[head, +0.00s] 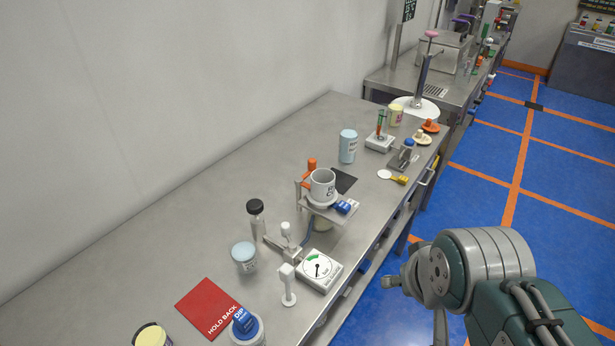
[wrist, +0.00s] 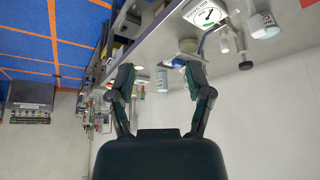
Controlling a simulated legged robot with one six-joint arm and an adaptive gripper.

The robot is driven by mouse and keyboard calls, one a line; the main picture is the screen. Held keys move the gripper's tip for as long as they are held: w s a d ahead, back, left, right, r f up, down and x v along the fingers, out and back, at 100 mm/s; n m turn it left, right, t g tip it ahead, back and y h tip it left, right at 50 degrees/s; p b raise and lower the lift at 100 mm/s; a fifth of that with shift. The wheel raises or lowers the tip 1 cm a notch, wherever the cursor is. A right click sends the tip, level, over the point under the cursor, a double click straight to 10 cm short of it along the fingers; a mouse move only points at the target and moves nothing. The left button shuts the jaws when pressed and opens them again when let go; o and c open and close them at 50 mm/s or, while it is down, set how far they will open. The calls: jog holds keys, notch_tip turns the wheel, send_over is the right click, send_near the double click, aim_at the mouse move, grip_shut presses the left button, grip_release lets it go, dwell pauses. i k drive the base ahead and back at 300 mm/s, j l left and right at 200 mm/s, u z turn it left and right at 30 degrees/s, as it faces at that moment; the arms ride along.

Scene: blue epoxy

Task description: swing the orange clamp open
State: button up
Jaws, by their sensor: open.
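An orange upright part (head: 311,165), which looks like the orange clamp's handle, stands behind a white mug (head: 322,184) on a small raised metal platform (head: 325,209) in the head view. The mug hides its lower part, so I cannot tell how the clamp sits. A blue-handled piece (head: 344,207) is at the platform's front edge. My gripper (wrist: 160,75) is open and empty in the wrist view, its two fingers apart, with the bench beyond them. In the head view my arm is at the lower right, off the bench's front side, well apart from the orange part.
A pale blue container (head: 348,146) is behind the platform. A red card (head: 209,308) lies near the front. The bench's left back area is clear.

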aim_at(311, 161)
jog(key=i+l+u, duration=0.15)
jog(key=i+l, duration=0.6)
jog(key=l, duration=0.1)
